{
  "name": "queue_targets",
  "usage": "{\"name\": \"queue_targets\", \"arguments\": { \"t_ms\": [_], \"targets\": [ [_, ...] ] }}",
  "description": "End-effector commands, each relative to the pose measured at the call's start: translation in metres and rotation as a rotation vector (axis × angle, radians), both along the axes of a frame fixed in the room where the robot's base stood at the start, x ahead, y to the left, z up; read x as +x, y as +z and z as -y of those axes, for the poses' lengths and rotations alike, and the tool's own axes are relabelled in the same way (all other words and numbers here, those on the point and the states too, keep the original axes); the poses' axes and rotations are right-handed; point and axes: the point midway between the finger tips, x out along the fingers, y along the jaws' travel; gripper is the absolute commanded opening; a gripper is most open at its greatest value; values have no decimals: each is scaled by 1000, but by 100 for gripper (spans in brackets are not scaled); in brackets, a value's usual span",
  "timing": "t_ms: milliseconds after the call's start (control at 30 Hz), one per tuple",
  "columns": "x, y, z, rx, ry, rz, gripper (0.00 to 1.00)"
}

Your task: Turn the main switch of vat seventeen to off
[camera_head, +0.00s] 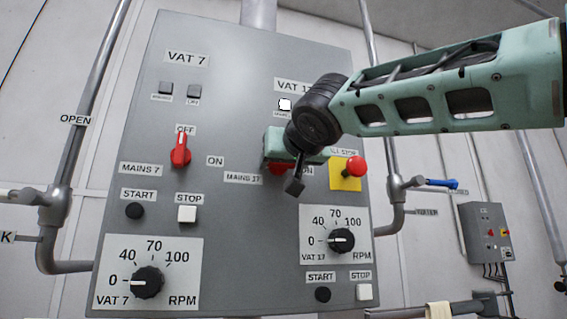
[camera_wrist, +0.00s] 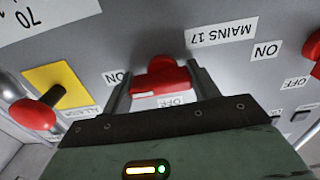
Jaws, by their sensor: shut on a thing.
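The red main switch of vat 17 (camera_wrist: 160,78) sits between the two dark fingers of my gripper (camera_wrist: 162,84) in the wrist view, which shows the panel upside down. The fingers are shut on its handle. An ON label (camera_wrist: 115,77) and an OFF label (camera_wrist: 176,100) lie close by; I cannot tell for sure which one the handle points at. In the head view only a bit of the red switch (camera_head: 276,169) shows under my gripper (camera_head: 282,172), beside the MAINS 17 label (camera_head: 243,178).
The grey panel (camera_head: 225,245) also bears a red MAINS 7 switch (camera_head: 180,150), upright towards OFF. A red stop button (camera_head: 354,166) on a yellow plate stands just right of my gripper. Below are a vat 17 RPM dial (camera_head: 341,240) and a vat 7 dial (camera_head: 147,282).

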Motion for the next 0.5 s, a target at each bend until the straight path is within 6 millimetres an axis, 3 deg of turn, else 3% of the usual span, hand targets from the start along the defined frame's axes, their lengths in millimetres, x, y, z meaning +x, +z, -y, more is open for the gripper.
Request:
{"name": "queue_targets", "arguments": {
  "t_ms": [500],
  "targets": [
    [0,0,0,-346,-1,99,37]
  ]
}}
